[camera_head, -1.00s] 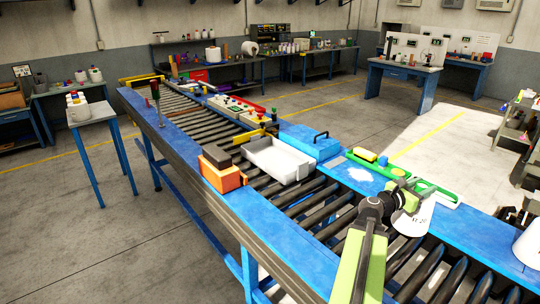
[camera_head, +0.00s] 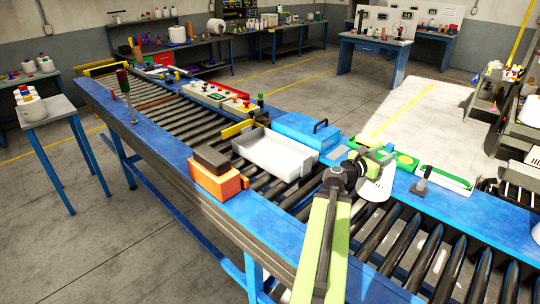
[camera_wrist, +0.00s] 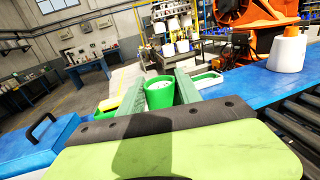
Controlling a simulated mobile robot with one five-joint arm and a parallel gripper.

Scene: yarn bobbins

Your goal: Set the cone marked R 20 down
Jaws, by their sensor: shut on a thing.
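The white cone (camera_head: 376,189) hangs below my gripper (camera_head: 372,157) in the head view, with dark marking partly readable as an R. It overlaps the conveyor's far blue rail, beside the rollers; I cannot tell whether its base touches anything. In the wrist view my gripper (camera_wrist: 160,78) is shut on the cone's green, ring-shaped top end (camera_wrist: 160,93), with a finger on each side. The cone's body is hidden there by the gripper's dark and light-green parts.
A green tray with a yellow piece (camera_head: 405,161) and a long green-edged tray (camera_head: 444,178) lie near the gripper. A grey upright piece (camera_head: 421,184) stands on the rail. A blue toolbox (camera_head: 305,130) and white tray (camera_head: 262,150) are leftward. Rollers (camera_head: 440,258) are bare at right.

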